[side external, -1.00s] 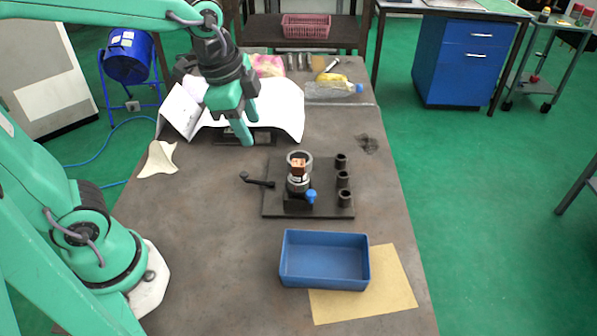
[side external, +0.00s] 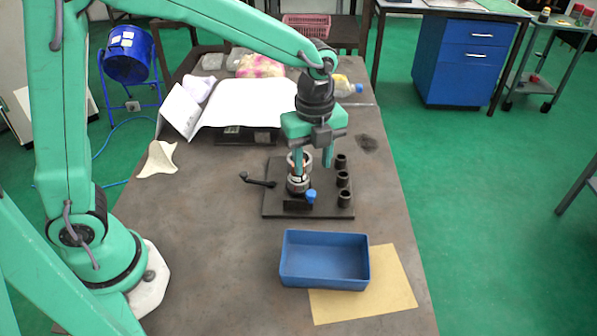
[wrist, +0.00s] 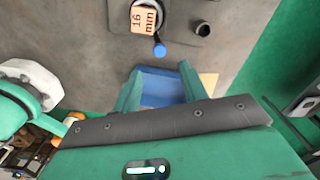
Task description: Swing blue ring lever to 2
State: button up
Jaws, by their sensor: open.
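The chuck (side external: 298,184) stands on a dark base plate (side external: 270,207), partly hidden behind my gripper in the side view. The blue ring lever's knob (side external: 311,196) points toward the near side of the chuck; it also shows in the wrist view (wrist: 160,50), below a copper-coloured block (wrist: 146,17) marked "16 mm". My gripper (side external: 313,168) is open and empty, pointing down close over the chuck in the side view. In the wrist view its fingers (wrist: 158,86) are spread, apart from the knob. No position number 2 is readable.
Several dark sockets (side external: 344,180) line the plate's right side. A black crank handle (side external: 258,181) lies at its left. A blue tray (side external: 325,285) sits nearer, partly on a tan sheet (side external: 391,292). Papers (side external: 250,98) lie behind left.

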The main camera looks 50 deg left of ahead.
aim_at(311, 192)
jog(key=shift+f, duration=0.1)
jog(key=shift+f, duration=3.8)
grip_shut()
